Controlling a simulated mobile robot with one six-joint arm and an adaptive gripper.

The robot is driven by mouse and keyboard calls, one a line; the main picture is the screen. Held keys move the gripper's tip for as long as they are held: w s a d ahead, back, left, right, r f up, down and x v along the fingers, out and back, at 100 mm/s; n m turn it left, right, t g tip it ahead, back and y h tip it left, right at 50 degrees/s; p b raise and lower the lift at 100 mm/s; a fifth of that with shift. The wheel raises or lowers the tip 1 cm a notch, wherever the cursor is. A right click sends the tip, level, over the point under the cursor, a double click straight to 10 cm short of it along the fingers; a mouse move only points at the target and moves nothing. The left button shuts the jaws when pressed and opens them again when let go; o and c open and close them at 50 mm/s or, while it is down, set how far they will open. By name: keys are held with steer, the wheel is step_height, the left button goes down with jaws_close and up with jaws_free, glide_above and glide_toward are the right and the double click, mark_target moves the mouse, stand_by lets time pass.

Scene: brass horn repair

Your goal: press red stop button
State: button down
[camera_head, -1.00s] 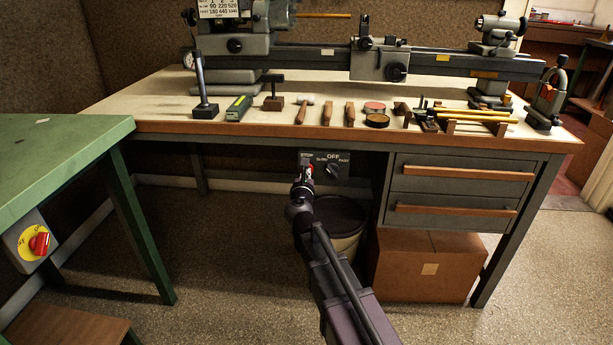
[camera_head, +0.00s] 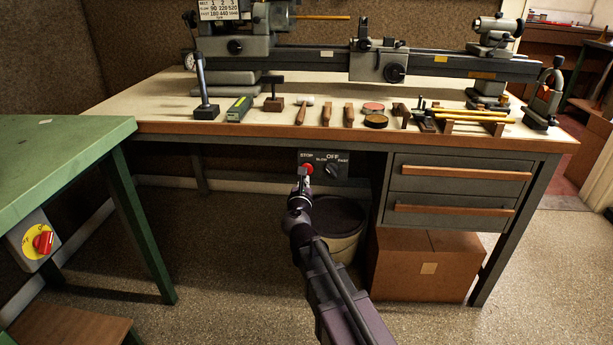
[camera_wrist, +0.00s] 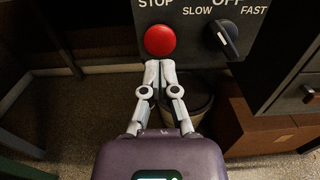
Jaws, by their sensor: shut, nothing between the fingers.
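The red stop button (camera_head: 307,169) sits on the left of a dark control panel (camera_head: 335,160) under the bench's front edge, below the word STOP. In the wrist view the round red button (camera_wrist: 160,40) shows whole, just above and beyond my fingertips. My gripper (camera_wrist: 160,64) is shut and empty, its fingertips together just below the button in the picture. In the head view my gripper (camera_head: 303,176) is just below the button. I cannot tell whether the fingertips touch it.
A black SLOW/OFF/FAST knob (camera_wrist: 228,38) is right of the button. A bin (camera_head: 338,222) and a cardboard box (camera_head: 425,265) stand under the bench. Drawers (camera_head: 460,175) are to the right. A green table (camera_head: 60,150) with a red switch (camera_head: 43,242) is at left.

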steer(key=s, duration=0.9)
steer(key=shift+a, duration=0.2)
steer(key=shift+f, duration=0.1)
steer(key=s+d+f+m+g+h, duration=0.1)
steer(key=d+f+m+g+h, duration=0.25)
steer(key=d+m, duration=0.55)
steer(key=s+d+f+m+g+h, duration=0.1)
steer(key=d+f+m+g+h, duration=0.1)
steer(key=d+f+m+g, duration=0.45)
steer(key=s+d+f+m+g+y+p, duration=0.1)
steer(key=s+d+f+m+g+y, duration=0.25)
steer(key=s+m, duration=0.5)
steer(key=s+d+f+m+g+y, duration=0.3)
steer(key=s+d+f+m+g, duration=0.15)
steer(key=m, duration=0.75)
step_height(320, 180, up, 38)
steer(key=p, duration=3.7)
steer(key=shift+a, duration=0.2)
